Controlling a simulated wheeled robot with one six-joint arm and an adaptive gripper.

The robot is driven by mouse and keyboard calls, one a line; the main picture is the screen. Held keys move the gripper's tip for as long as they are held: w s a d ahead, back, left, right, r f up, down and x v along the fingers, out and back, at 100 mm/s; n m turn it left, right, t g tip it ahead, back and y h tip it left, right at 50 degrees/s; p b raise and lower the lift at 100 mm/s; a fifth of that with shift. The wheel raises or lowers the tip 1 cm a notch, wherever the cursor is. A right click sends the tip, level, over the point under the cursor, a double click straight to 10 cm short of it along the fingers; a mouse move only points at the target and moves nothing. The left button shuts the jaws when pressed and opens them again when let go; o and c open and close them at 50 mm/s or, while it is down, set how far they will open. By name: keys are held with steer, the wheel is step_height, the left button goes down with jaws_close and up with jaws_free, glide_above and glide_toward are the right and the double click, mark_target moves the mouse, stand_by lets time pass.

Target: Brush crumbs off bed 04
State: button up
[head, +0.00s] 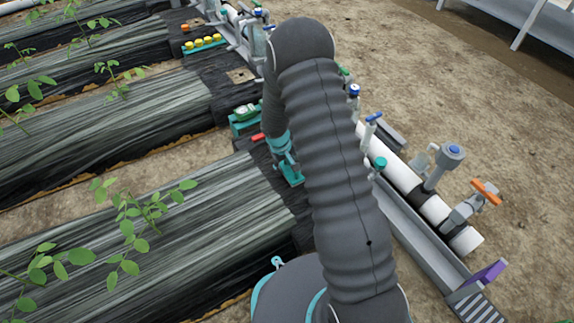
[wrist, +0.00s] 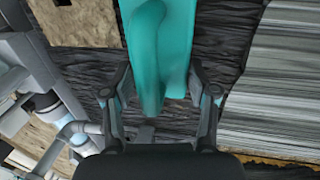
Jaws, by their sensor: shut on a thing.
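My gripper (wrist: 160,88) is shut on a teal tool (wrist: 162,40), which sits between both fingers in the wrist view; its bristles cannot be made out. In the head view my gripper (head: 281,150) points down near the end of a film-covered bed, and the teal tool (head: 291,174) shows below it, partly hidden by my arm. The nearest bed (head: 190,230) has dark, streaked film and leafy seedlings. Another bed (head: 110,130) lies behind it. I cannot read any bed number, and I cannot make out crumbs.
A teal holder with a green-and-white item (head: 245,113) stands near my gripper, with a small red piece (head: 258,137) close by. A white pipe (head: 405,178) with valves, one orange-handled (head: 486,192), runs along the bed ends. A tray of yellow caps (head: 204,44) is farther back. Bare soil is right.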

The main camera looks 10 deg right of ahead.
steer(key=shift+r+p, duration=1.4)
steer(key=shift+r, duration=1.2)
steer(key=shift+r+p, duration=1)
steer(key=shift+r, duration=0.55)
steer(key=shift+f, duration=0.15)
